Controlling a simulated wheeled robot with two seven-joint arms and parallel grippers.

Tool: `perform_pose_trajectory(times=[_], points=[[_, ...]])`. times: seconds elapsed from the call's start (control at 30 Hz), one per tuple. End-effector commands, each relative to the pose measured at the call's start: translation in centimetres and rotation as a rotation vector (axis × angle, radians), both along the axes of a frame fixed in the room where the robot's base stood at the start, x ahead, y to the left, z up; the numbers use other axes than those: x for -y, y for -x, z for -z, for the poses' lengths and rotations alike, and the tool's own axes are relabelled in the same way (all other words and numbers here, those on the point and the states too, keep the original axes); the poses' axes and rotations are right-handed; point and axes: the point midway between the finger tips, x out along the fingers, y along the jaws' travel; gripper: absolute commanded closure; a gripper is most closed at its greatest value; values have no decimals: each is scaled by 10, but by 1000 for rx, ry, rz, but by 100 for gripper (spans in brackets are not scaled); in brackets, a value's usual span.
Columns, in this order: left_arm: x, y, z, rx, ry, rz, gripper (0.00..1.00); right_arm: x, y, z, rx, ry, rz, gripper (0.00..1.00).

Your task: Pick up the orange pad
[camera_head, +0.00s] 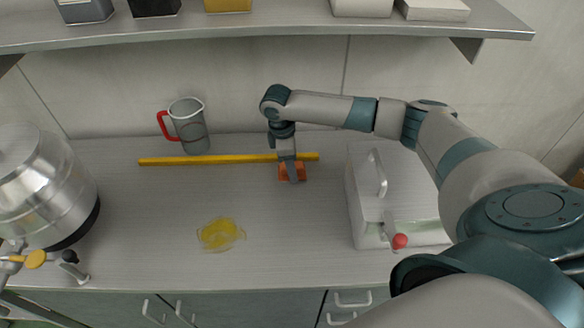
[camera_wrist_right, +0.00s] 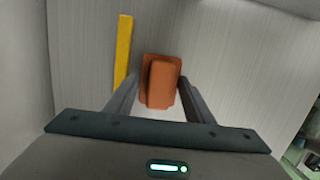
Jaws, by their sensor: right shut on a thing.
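The orange pad (camera_head: 284,172) is at the back middle of the counter, just in front of a yellow bar. In the right wrist view the pad (camera_wrist_right: 162,83) has a flat base with a raised block on top. My right gripper (camera_head: 292,178) points down over the pad and partly hides it. In the right wrist view its two fingers (camera_wrist_right: 160,95) stand on either side of the pad, shut on it. I cannot tell whether the pad touches the counter. My left gripper is not in view.
The yellow bar (camera_head: 220,160) lies along the back, also in the right wrist view (camera_wrist_right: 123,50). A jug with red handle (camera_head: 190,128) stands behind it. A steel vessel (camera_head: 40,190) is left, a white box (camera_head: 375,205) right. A yellow spill (camera_head: 220,234) lies in front. A shelf (camera_head: 300,22) hangs above.

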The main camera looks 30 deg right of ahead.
Motion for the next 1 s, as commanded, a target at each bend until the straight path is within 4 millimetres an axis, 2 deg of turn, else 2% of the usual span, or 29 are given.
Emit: perform_pose_trajectory(times=[0.17, 0.33, 0.8, 1.0], points=[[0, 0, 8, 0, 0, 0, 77, 0, -1, -12, 4, 0, 0, 75], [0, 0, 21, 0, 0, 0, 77, 0, -2, -37, 6, -1, 0, 75], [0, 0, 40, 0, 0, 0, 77, 7, 76, -81, 2, 0, 0, 75], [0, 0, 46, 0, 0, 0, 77, 8, 102, -98, 2, 0, 0, 75]])
